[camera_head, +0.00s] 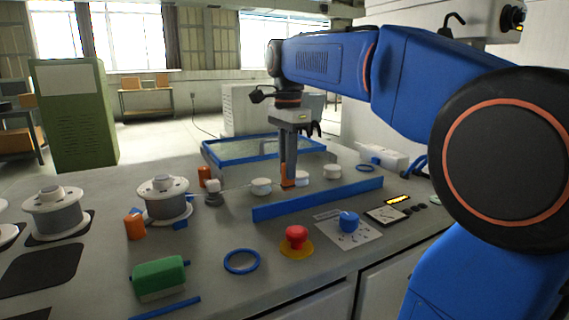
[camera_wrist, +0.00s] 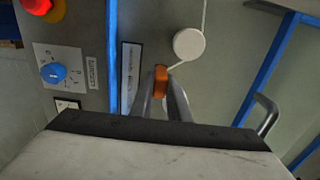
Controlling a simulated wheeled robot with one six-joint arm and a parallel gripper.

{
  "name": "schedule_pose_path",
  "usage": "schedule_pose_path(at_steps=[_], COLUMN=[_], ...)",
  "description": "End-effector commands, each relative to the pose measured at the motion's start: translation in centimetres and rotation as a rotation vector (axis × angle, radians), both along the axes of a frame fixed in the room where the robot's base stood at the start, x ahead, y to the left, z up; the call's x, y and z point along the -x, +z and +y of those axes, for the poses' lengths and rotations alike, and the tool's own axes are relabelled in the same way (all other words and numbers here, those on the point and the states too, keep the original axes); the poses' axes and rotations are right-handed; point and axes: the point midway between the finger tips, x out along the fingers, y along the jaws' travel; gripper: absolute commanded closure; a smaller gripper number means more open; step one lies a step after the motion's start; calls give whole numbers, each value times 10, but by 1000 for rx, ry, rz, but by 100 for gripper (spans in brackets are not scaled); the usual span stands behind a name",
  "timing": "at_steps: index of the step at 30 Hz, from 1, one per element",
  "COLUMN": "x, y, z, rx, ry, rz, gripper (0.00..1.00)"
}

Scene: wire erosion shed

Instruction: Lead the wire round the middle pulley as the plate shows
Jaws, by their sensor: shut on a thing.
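My gripper (camera_head: 288,184) is shut on an orange grip piece (camera_wrist: 161,80) at the wire's end, low over the bench. It stands between the left pulley (camera_head: 261,187) and the middle pulley (camera_head: 303,179), both white and round. The right pulley (camera_head: 332,172) stands farther right. In the wrist view, the thin wire (camera_wrist: 205,16) runs down past the right side of the left pulley (camera_wrist: 188,44) and bends below it to the grip piece.
The blue rail (camera_head: 320,199) runs in front of the pulleys. A wire spool (camera_head: 163,212) and a small guide post (camera_head: 213,192) stand left. A blue-framed tank (camera_head: 225,161) lies behind. A red button (camera_head: 296,236) and blue knob (camera_head: 348,219) are in front.

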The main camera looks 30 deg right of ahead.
Motion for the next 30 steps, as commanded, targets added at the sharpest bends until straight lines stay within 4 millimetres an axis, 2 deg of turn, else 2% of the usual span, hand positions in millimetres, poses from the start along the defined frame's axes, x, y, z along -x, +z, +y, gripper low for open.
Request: schedule_pose_path(at_steps=[6, 17, 30], x=[14, 15, 15], y=[0, 0, 0], z=[0, -2, -33], rx=[0, 0, 0], ry=[0, -1, -2], rz=[-1, 0, -1], gripper=[100, 100, 100])
